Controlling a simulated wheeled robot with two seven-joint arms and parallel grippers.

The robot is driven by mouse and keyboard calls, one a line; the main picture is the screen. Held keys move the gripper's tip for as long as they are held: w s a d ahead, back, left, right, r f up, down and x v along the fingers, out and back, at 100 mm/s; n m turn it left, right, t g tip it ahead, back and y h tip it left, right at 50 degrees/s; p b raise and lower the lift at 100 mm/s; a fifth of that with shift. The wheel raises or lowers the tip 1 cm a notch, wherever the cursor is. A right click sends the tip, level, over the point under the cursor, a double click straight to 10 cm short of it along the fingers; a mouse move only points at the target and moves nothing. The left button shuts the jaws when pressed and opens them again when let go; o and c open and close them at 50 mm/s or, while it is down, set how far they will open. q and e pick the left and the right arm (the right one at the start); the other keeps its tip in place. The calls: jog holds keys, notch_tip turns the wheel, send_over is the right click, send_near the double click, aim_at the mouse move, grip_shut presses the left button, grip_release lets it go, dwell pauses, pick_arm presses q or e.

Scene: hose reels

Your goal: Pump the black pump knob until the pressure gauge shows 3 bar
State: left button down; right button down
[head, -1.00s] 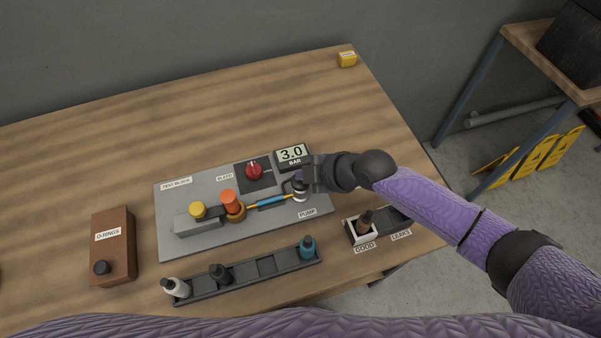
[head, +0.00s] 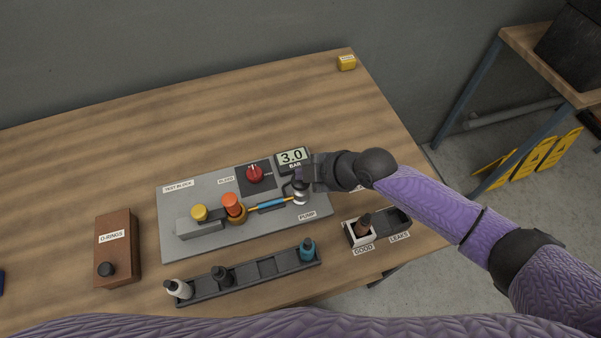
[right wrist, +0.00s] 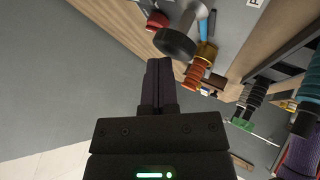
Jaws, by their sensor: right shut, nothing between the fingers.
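The pressure gauge (head: 292,157) on the grey test block board (head: 180,247) reads 3.0 BAR. The pump (head: 300,198), a silver post with a black knob, stands at the board's right end beside the PUMP label. In the right wrist view the round black pump knob (right wrist: 175,43) sits on its silver shaft, just beyond my fingertips. My right gripper (head: 305,175) is shut and empty, right at the knob and partly hiding it. Its closed fingers (right wrist: 159,66) also show in the right wrist view. I cannot tell whether they touch the knob. My left gripper is out of view.
A red bleed knob (head: 255,173) is behind the pump. A yellow knob (head: 199,212) and an orange fitting (head: 231,203) are on the board. A rack (head: 240,279) with several fittings is in front. GOOD/LEAKS trays (head: 390,224) are right; an O-rings box (head: 131,268) is left.

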jog(key=shift+r+p, duration=0.35)
jog(key=shift+r, duration=0.3)
jog(key=shift+r+p, duration=0.55)
jog(key=shift+r, duration=0.05)
notch_tip(320, 180, up, 4)
jog(key=p, duration=0.3)
jog(key=shift+f, duration=0.1)
dwell(0.3)
